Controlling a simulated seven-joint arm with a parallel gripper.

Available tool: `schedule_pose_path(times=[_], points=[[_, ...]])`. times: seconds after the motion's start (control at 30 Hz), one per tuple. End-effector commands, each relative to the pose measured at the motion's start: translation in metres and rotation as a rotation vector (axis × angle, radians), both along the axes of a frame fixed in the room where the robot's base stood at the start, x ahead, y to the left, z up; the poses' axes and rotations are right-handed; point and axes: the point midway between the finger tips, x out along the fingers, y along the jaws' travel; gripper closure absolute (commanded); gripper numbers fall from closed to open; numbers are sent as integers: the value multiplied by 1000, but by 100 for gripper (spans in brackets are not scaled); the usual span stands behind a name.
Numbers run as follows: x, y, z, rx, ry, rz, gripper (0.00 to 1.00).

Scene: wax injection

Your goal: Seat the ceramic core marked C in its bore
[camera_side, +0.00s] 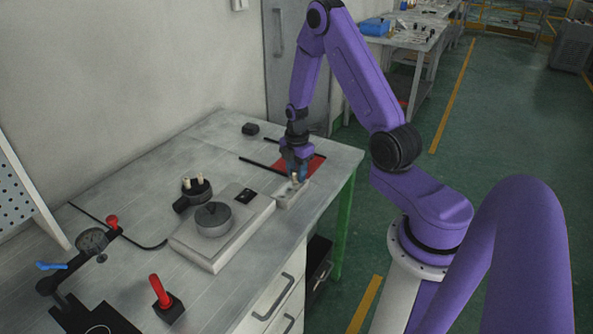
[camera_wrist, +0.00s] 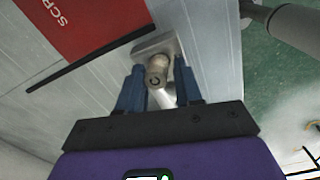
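The ceramic core marked C (camera_wrist: 156,76) is a pale, short cylinder, seen from above with its letter facing the wrist camera. It stands at a small grey block (camera_wrist: 158,44), which also shows on the bench in the side view (camera_side: 284,203). My gripper (camera_wrist: 160,72) is low over this block, its two blue fingers on either side of the core. A gap shows between the core and the right finger, so it looks open. In the side view my gripper (camera_side: 299,171) partly hides the block and the core. I cannot make out the bore.
A grey base plate (camera_side: 185,241) with a round grey part (camera_side: 213,219) lies mid-bench. A dark round holder (camera_side: 190,201) with pale pegs stands behind it. A red mat (camera_side: 317,163) lies by the gripper. A dial gauge (camera_side: 92,240) and red-handled tool (camera_side: 160,291) are at left.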

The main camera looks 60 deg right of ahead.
Motion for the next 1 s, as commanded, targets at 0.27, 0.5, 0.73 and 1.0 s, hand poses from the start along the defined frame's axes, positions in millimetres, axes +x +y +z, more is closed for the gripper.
schedule_pose_path(times=[0.27,0.5,0.73,1.0], points=[[0,0,0,0,0,0,50],[1,0,11,-1,-3,0,50],[0,0,46,-2,-5,0,50],[0,0,91,-2,-6,0,50]])
